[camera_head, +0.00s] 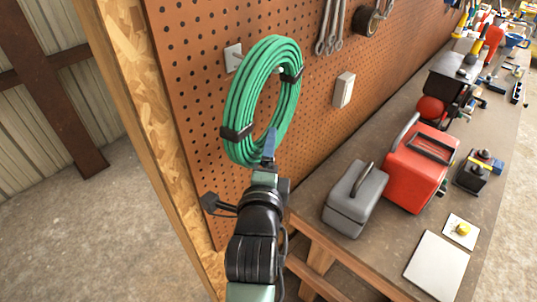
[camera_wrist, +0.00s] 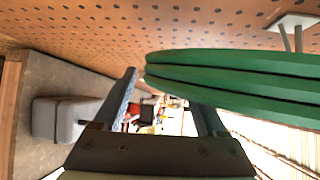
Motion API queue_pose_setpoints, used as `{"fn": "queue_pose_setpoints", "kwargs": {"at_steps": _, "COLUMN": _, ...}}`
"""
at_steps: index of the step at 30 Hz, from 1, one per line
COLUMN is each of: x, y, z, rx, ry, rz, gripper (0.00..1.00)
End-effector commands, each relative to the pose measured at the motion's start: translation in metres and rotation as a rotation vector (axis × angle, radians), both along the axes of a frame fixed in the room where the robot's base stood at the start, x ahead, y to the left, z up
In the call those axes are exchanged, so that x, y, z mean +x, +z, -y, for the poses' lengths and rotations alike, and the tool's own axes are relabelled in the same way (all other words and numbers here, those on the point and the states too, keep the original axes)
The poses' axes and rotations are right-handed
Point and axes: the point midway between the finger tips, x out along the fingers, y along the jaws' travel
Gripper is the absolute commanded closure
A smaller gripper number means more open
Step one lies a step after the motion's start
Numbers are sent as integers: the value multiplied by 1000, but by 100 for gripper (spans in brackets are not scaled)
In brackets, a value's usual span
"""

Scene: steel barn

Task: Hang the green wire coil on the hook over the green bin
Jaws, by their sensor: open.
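The green wire coil (camera_head: 238,100), bound with black ties, is upright against the brown pegboard. A square metal hook plate (camera_head: 233,57) is on the board behind its upper left; a pale tip shows inside the ring, so the coil seems to hang on this hook, though the contact is hidden. In the wrist view the coil (camera_wrist: 235,72) crosses the upper right, below the hook plate with two prongs (camera_wrist: 290,25). My gripper (camera_head: 269,148) is at the coil's lower right edge. Its fingers (camera_wrist: 162,95) are apart, with no coil clearly between them. No green bin is in view.
A workbench (camera_head: 310,210) runs along the board at right, with a grey toolbox (camera_head: 355,198) and a red toolbox (camera_head: 418,168) on it. Wrenches (camera_head: 330,28) and a white box (camera_head: 343,90) are on the board. The floor at left is clear.

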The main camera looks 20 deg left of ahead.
Motion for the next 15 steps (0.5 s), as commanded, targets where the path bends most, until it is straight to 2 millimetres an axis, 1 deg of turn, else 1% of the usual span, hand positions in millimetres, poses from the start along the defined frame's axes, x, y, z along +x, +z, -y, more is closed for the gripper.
{"fn": "queue_pose_setpoints", "kwargs": {"at_steps": 5, "x": -11, "y": 1, "z": 3, "rx": 1, "ry": 0, "rz": 4, "gripper": 26}}
{"fn": "queue_pose_setpoints", "kwargs": {"at_steps": 8, "x": -24, "y": 2, "z": 8, "rx": 2, "ry": 0, "rz": 4, "gripper": 26}}
{"fn": "queue_pose_setpoints", "kwargs": {"at_steps": 15, "x": -66, "y": 7, "z": 20, "rx": 3, "ry": 0, "rz": 7, "gripper": 26}}
